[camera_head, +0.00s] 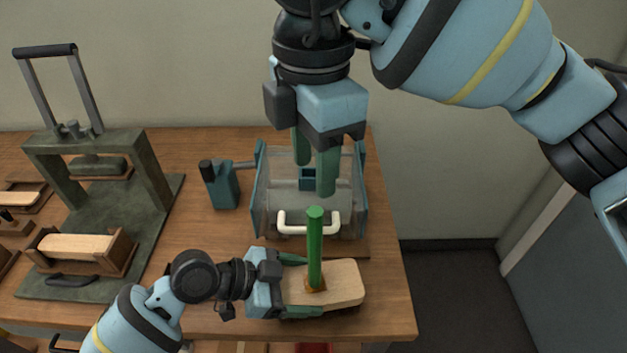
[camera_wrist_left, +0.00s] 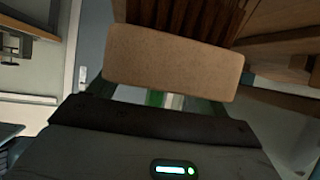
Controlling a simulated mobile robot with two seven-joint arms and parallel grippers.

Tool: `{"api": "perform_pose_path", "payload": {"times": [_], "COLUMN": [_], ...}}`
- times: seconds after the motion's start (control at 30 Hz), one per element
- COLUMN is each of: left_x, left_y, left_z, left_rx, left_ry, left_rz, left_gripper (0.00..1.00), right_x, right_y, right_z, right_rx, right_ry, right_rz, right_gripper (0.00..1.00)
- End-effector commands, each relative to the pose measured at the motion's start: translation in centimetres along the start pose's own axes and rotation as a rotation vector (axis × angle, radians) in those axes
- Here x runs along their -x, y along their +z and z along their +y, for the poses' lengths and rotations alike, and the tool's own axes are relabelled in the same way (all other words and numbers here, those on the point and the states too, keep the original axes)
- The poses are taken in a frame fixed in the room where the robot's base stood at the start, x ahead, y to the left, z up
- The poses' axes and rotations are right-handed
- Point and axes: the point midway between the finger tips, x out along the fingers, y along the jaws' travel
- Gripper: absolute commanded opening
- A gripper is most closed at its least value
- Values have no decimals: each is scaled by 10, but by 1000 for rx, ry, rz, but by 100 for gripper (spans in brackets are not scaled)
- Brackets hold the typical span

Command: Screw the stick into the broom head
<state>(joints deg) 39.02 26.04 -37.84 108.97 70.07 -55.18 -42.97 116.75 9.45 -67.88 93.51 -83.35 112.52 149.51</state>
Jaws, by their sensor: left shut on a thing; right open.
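The broom head (camera_head: 345,283) is a pale wooden block near the front right of the table, and it also shows in the left wrist view (camera_wrist_left: 172,62). My left gripper (camera_head: 292,288) is shut on it from the left. The green stick (camera_head: 315,245) stands upright at the broom head, its lower end at a brown patch on the top face. How deep it sits I cannot tell. My right gripper (camera_head: 315,170) is open and points down, above and behind the stick's top end. In the head view its fingers appear apart from the stick.
A clear-walled machine with a white handle (camera_head: 308,229) stands close behind the stick. A teal device (camera_head: 221,186) is left of it. A dark press (camera_head: 85,150) with a wooden block in a tray fills the left. The table's right edge (camera_head: 402,280) is near the broom head.

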Motion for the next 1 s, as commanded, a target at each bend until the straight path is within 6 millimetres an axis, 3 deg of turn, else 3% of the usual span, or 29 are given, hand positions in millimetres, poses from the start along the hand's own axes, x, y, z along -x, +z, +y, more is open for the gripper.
{"api": "perform_pose_path", "payload": {"times": [0.4,0.43,0.57,0.83,1.0], "left_x": [-1,-1,-1,1,18], "left_y": [5,5,4,2,3], "left_z": [1,1,0,0,0], "left_rx": [2,2,2,1,1], "left_ry": [2,2,2,0,0], "left_rz": [-11,-11,-8,-3,-5], "left_gripper": [14,81,98,100,100], "right_x": [7,7,7,7,3], "right_y": [0,0,0,0,0], "right_z": [0,0,0,0,0], "right_rx": [1,1,1,1,0], "right_ry": [0,0,0,0,-4], "right_rz": [1,1,1,1,3], "right_gripper": [44,44,44,44,44]}}
